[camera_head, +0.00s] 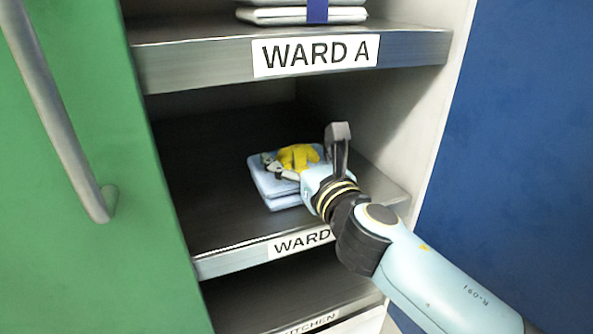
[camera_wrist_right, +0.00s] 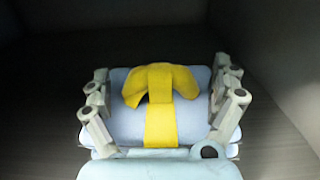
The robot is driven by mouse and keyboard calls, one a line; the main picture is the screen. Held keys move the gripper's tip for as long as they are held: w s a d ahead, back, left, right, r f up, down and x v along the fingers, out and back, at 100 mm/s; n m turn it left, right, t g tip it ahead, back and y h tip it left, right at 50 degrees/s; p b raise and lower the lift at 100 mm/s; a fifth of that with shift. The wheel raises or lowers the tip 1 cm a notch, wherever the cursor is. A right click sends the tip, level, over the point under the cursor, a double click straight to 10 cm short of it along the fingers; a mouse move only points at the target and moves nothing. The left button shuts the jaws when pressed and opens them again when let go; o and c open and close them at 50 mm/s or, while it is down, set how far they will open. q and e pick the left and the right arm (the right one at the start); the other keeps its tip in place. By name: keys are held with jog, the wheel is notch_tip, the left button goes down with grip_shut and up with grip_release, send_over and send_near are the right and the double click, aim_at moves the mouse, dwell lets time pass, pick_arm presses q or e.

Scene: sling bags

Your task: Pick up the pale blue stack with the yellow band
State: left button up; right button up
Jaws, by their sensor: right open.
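The pale blue stack (camera_head: 268,185) lies on the middle shelf, folded flat, with a yellow band (camera_head: 299,157) around it. In the right wrist view the stack (camera_wrist_right: 119,120) fills the centre, and its yellow band (camera_wrist_right: 160,122) has a raised, bunched loop on top. My right gripper (camera_head: 285,170) reaches in over the stack from the right. In the right wrist view my right gripper (camera_wrist_right: 165,95) is open, one finger at each side of the stack. I cannot tell whether the fingers touch it. My left gripper is out of view.
The middle shelf's front edge (camera_head: 230,262) carries a partly hidden WARD label. Above is the WARD A shelf (camera_head: 200,62) with a white stack (camera_head: 280,15) banded in blue. A green door (camera_head: 75,190) stands left, a pale side wall (camera_head: 425,120) right. Shelf left of the stack is bare.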

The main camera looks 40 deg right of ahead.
jog(key=shift+w+d, duration=0.15)
jog(key=shift+w, duration=0.55)
jog(key=shift+r, duration=0.1)
jog(key=c, duration=1.8)
